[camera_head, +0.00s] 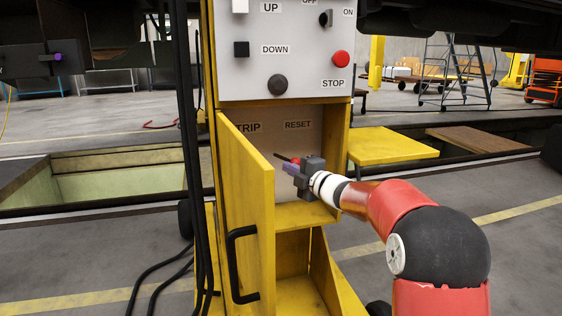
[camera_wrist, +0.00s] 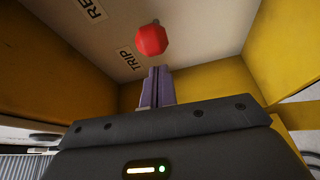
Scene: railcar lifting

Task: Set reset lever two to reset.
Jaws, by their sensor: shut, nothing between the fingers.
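The reset lever's red knob (camera_head: 295,160) shows inside the open compartment of the yellow cabinet, below the TRIP label (camera_head: 248,127) and the RESET label (camera_head: 297,125). Its dark stem is partly visible to the left of the knob. No number on the lever is visible. My gripper (camera_head: 289,168) is inside the compartment at the knob, its purple fingers shut and empty. In the wrist view, the red knob (camera_wrist: 151,40) is just beyond the fingertips (camera_wrist: 157,70), with a small gap in the picture. Contact cannot be told. My gripper hides part of the compartment.
The yellow door (camera_head: 246,200) stands open on the left, with a black handle (camera_head: 240,265). Above is a grey control panel (camera_head: 310,60) with a red STOP button (camera_head: 340,58). The compartment's yellow walls close in around my gripper. Black cables (camera_head: 190,130) hang left.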

